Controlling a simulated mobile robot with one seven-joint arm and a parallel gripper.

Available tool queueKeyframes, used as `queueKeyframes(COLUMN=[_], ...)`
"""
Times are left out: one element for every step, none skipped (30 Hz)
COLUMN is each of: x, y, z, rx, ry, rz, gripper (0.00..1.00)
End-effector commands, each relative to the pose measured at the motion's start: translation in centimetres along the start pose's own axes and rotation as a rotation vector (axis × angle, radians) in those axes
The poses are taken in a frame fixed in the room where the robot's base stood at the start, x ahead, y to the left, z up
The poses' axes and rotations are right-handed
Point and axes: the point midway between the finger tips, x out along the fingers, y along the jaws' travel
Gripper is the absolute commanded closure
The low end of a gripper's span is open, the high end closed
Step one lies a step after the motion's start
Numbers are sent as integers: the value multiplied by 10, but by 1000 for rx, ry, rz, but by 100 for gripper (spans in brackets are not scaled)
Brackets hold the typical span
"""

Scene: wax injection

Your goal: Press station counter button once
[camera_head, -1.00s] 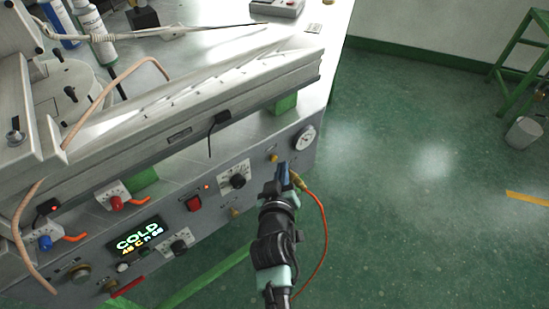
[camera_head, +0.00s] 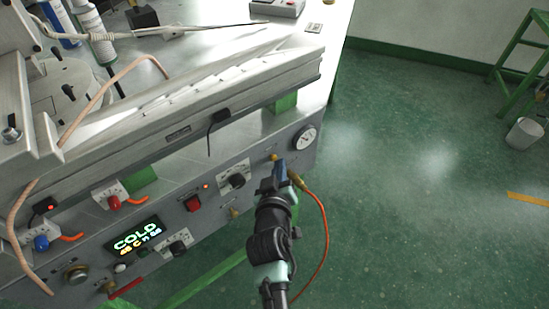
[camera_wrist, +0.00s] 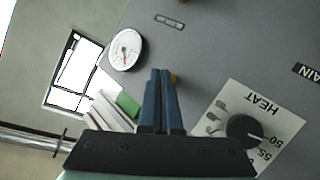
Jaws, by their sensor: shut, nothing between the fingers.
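My gripper (camera_head: 279,166) is shut and empty, its blue fingers close together in front of the right part of the grey machine panel (camera_head: 262,138). In the wrist view the fingers (camera_wrist: 160,75) point at the panel, with a brass knob (camera_wrist: 174,79) partly hidden behind them. Whether they touch the panel cannot be told. No button is clearly labelled as a counter. A small grey box (camera_head: 290,9) with a red and dark top lies on the bench at the far edge, well beyond the gripper.
The panel carries a round gauge (camera_head: 304,138), a heat dial (camera_head: 236,180), a red switch (camera_head: 193,203) and a display reading COLD (camera_head: 137,240). An orange hose (camera_head: 325,225) hangs right of my arm. Bottles (camera_head: 92,30) stand on the bench. The green floor (camera_head: 420,160) at right is mostly clear.

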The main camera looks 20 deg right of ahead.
Motion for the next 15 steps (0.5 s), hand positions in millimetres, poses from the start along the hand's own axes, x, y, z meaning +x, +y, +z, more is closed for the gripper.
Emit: queueKeyframes(x=[1,1,1,2,2,2,2,3,3,3,4,4,4,4,5], y=[-1,-1,-1,-1,-2,-2,-2,-2,-2,-2,-3,-3,-3,-3,-3], z=[0,0,0,0,-1,-1,-1,-1,-2,-2,-2,-3,-3,-3,-4], rx=[0,0,0,0,-1,-1,-1,-1,-1,-1,-1,-1,-1,-1,0], ry=[0,0,0,0,0,0,0,0,0,1,1,1,1,2,2], rz=[0,0,0,0,0,0,0,0,0,0,0,0,0,0,0], gripper=[100,100,100,100,100,100,100,100,100,100,100,100,100,100,100])
